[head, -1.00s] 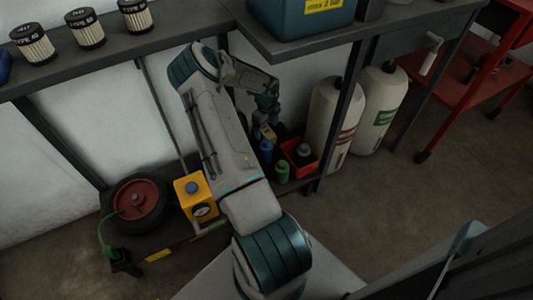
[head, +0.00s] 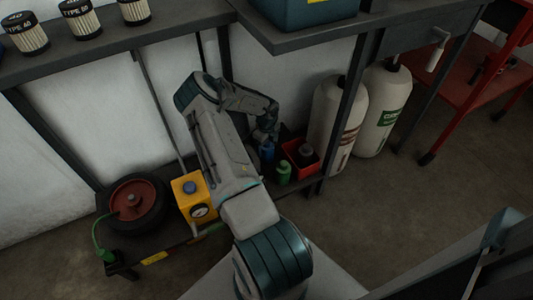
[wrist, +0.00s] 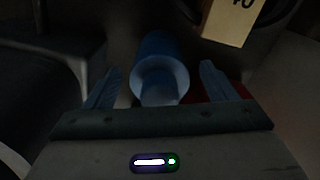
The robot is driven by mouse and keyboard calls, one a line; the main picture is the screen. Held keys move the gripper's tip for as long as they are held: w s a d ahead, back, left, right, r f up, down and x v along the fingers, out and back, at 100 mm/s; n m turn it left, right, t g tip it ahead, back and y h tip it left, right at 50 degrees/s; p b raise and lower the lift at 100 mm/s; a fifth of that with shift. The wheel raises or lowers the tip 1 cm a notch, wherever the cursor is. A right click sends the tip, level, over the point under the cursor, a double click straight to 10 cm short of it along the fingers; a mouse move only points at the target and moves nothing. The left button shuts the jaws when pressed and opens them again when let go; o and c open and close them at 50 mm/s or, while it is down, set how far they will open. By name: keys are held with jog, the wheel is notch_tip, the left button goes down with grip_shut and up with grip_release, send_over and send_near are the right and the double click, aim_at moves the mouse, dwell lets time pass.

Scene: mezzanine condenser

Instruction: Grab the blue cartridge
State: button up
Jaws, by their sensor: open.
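The blue cartridge (head: 267,153) stands on the low shelf, partly hidden by my arm in the head view. In the wrist view the blue cartridge (wrist: 160,62) is a blue cylinder with a paler rim, centred between the two fingers. My gripper (wrist: 159,86) is open, with one finger on each side of the cartridge and a visible gap to each. In the head view my gripper (head: 264,138) points down just over the cartridge, its fingertips hard to make out.
A green cartridge (head: 284,173) and a red bin (head: 302,158) stand close on the right. A yellow box with a gauge (head: 194,197) is left of my arm. The upper bench (head: 150,40) overhangs the shelf.

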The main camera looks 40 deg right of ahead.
jog(key=c, duration=1.2)
jog(key=shift+r, duration=0.1)
